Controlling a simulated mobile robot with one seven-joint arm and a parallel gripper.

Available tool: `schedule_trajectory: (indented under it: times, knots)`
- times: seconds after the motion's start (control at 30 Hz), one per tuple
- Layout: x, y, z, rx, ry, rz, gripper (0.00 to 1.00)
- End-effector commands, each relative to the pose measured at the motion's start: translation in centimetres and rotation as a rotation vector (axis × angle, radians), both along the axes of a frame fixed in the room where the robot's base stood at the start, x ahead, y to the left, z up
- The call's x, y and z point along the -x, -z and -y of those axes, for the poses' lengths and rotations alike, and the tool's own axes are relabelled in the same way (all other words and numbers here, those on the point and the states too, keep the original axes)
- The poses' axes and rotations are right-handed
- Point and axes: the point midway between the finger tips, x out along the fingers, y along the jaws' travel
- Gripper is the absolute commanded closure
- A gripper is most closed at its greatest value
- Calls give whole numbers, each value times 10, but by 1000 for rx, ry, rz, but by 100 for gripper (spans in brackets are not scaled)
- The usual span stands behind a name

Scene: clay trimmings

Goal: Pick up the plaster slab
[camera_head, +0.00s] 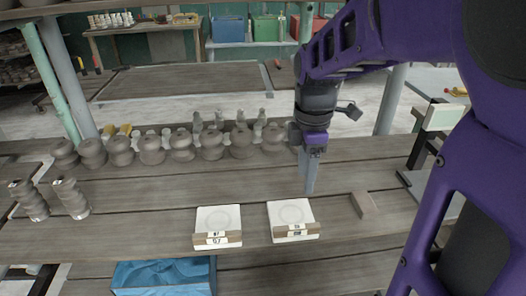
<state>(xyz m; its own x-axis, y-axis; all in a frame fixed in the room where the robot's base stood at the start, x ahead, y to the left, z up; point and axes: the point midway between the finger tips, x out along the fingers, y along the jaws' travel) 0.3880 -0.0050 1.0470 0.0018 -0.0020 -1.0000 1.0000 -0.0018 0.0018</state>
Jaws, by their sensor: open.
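Two white square slabs with a faint round mark on top and labelled front edges lie flat on the wooden table; they look like plaster. The left white slab (218,217) and the right white slab (291,213) are side by side, a small gap apart. A small grey-brown block (364,205) lies to the right of them. I cannot tell for sure which of these is the plaster slab. My gripper (309,188) points down, open, between the right white slab and the block in the picture, slightly behind them. Nothing shows between its fingers, which overlap in this view.
A row of rounded grey clay pots (182,146) stands along the back of the table, with small bottles behind. Two ribbed clay pieces (70,198) stand at the left. A blue-lined bin (165,277) is below the front edge. The table's middle is clear.

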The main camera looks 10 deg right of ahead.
Motion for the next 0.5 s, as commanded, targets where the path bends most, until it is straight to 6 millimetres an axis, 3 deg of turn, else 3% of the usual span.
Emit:
schedule_trajectory:
  times: [0.5]
  knots:
    - [2, 101, -1, -2, -3, -7, 43]
